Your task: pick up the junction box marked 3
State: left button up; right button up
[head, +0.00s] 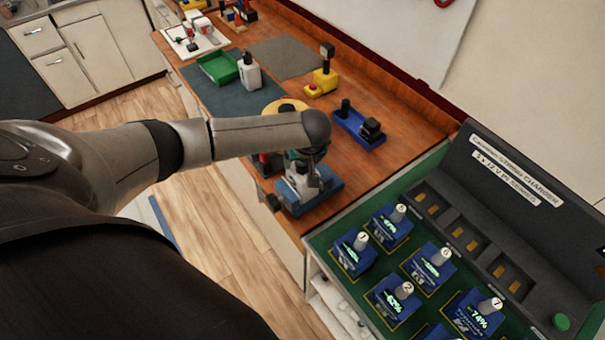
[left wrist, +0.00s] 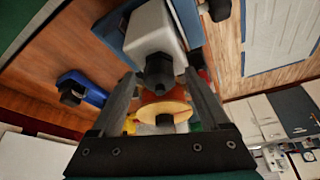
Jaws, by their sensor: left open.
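No box with a clear 3 shows. Blue boxes with grey knobs and round number labels stand on the green charger top at lower right in the head view. One label reads as 1 (head: 352,258), one as 2 (head: 392,301) and one as 7 (head: 472,318); others are too small to read surely. My left gripper (head: 304,168) is over the wooden bench, left of the charger and apart from these boxes. It points down at a grey-white block with a black knob (head: 318,195) on a blue base. In the left wrist view the jaws (left wrist: 158,80) are open, with the block (left wrist: 153,35) beyond them.
A dark charger panel (head: 480,205) with empty slots rises behind the blue boxes.

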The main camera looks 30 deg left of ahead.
pick_arm(q)
jog(key=shift+f, duration=0.1)
grip_shut()
dwell(0.7)
dwell(0.7)
